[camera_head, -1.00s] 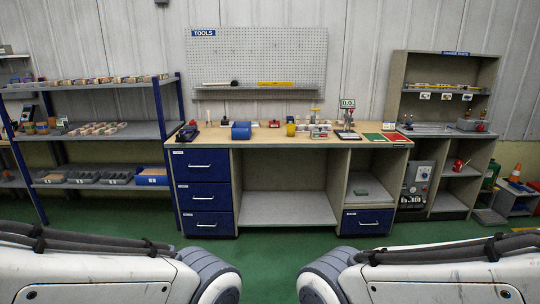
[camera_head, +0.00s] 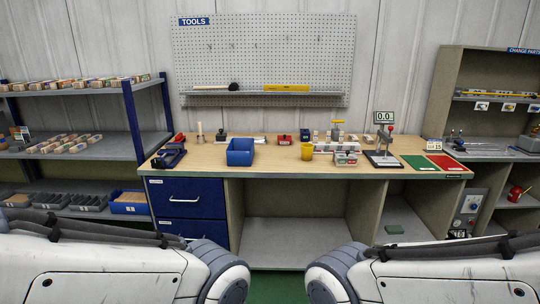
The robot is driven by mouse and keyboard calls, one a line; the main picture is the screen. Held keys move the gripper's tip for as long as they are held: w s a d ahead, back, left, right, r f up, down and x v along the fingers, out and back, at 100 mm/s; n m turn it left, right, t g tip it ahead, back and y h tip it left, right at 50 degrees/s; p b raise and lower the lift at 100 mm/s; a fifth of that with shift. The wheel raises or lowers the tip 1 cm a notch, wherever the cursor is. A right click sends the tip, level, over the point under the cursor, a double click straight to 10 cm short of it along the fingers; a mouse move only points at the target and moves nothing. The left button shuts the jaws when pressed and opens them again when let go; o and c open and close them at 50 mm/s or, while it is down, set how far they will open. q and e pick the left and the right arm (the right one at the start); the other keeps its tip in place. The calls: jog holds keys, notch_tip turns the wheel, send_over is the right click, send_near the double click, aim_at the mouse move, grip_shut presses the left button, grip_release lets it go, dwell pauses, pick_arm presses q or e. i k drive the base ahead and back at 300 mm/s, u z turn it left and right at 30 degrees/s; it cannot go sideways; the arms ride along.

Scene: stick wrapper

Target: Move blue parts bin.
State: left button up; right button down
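A blue parts bin (camera_head: 240,152) stands on the wooden top of the workbench (camera_head: 290,164), left of its middle and near the front edge. A second blue bin (camera_head: 130,203) with brown contents sits on the lower level of the left shelf, at the end of a row of dark bins. I cannot tell which one the task names. My two arms show at the bottom left and bottom right. Neither of my grippers is in view.
Blue drawers (camera_head: 187,198) are under the left end. Shelving (camera_head: 133,117) stands left and a cabinet (camera_head: 458,90) right.

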aim_at(241, 152)
jog(key=i, duration=3.2)
jog(key=u, duration=0.75)
